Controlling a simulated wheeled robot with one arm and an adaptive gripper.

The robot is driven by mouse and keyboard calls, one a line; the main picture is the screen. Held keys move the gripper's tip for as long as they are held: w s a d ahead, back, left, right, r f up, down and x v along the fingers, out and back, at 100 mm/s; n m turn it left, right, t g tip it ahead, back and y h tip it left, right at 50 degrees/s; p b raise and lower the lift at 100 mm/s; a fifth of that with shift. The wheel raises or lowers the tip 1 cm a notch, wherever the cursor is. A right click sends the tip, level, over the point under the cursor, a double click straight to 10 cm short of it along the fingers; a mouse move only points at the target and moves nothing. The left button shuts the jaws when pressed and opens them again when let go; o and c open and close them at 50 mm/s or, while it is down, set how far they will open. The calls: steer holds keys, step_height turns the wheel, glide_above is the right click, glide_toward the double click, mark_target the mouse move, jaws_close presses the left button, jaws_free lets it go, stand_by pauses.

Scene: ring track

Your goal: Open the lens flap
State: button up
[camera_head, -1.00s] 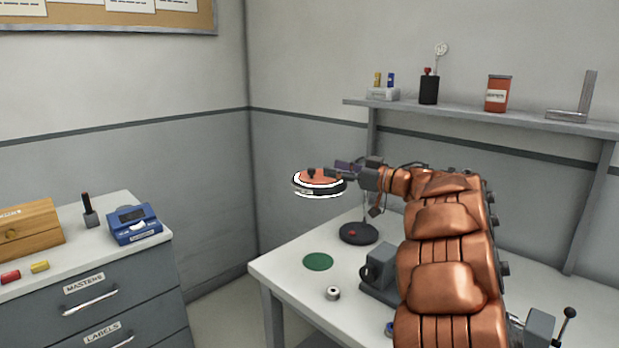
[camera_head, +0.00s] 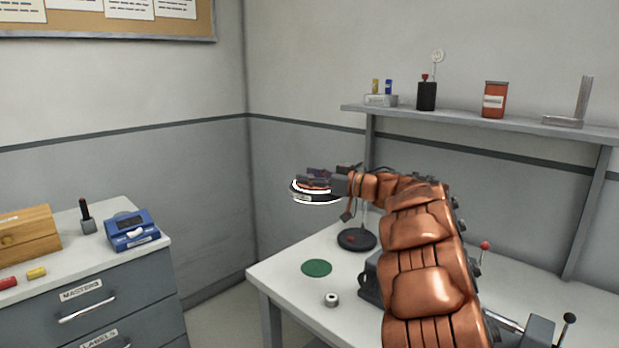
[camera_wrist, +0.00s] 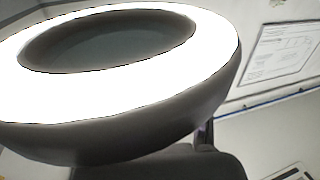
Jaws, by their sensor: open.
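The magnifier lamp head (camera_head: 318,199) is a dark disc with a bright white ring, held above the table's back left. An orange-red cover (camera_head: 312,186), which looks like the lens flap, lies on its top, mostly hidden by my gripper. My gripper (camera_head: 312,177) is open, at the top of the lamp head; contact cannot be told. In the wrist view the glowing ring (camera_wrist: 60,98) and the dark grey lens area (camera_wrist: 110,42) fill the upper left. A dark part of my gripper (camera_wrist: 165,163) shows below.
A shelf (camera_head: 480,118) runs along the wall behind. A drawer cabinet (camera_head: 90,300) stands at left, with a floor gap between.

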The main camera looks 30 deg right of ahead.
jaws_close()
stand_by(0.4)
